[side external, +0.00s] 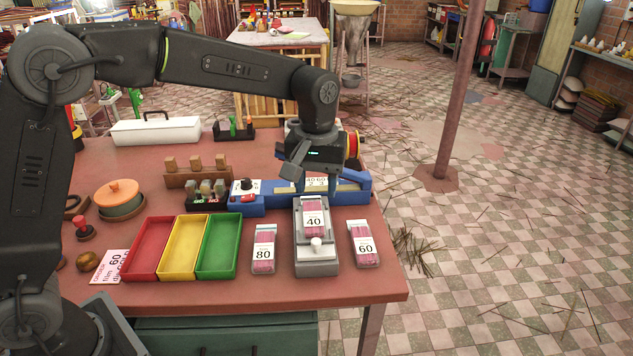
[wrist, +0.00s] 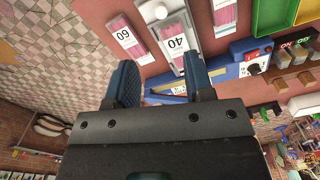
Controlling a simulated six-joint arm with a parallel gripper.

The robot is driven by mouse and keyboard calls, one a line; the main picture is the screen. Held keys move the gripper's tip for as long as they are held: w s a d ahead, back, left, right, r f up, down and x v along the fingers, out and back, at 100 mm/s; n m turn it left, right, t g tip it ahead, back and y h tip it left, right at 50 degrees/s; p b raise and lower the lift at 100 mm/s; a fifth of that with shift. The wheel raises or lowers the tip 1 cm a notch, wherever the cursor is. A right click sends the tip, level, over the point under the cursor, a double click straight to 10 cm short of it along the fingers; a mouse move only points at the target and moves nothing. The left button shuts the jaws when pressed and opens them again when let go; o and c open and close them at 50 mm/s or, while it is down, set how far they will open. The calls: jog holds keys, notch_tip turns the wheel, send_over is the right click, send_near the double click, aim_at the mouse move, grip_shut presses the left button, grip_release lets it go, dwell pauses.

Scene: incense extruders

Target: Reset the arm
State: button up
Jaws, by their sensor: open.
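My gripper (side external: 317,182) is open and empty, pointing down above the blue extruder machine (side external: 262,205) at the right of the table. In the wrist view its two blue fingers (wrist: 160,72) stand apart with nothing between them. The pack labelled 40 (side external: 313,217) sits in the grey holder (side external: 317,268) just in front of the gripper; it also shows beyond the fingertips in the wrist view (wrist: 177,42). Whether the fingers touch the blue machine cannot be told.
A pack labelled 80 (side external: 264,248) lies left of the holder, one labelled 60 (side external: 363,244) right of it. Red (side external: 148,248), yellow (side external: 184,247) and green (side external: 219,246) trays stand further left. A pole (side external: 461,100) rises from the floor at right.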

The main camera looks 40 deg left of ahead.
jog(key=s+a+r+m+t, duration=0.1)
jog(key=s+a+m+t, duration=0.1)
jog(key=s, duration=0.6)
jog(key=s+a+r+m+t, duration=0.1)
jog(key=s+a, duration=0.3)
jog(key=s, duration=0.4)
jog(key=s+a+r+m+t, duration=0.2)
jog(key=s+a+m, duration=0.1)
jog(key=s, duration=0.5)
jog(key=shift+r+t, duration=0.3)
jog(key=shift+r, duration=0.1)
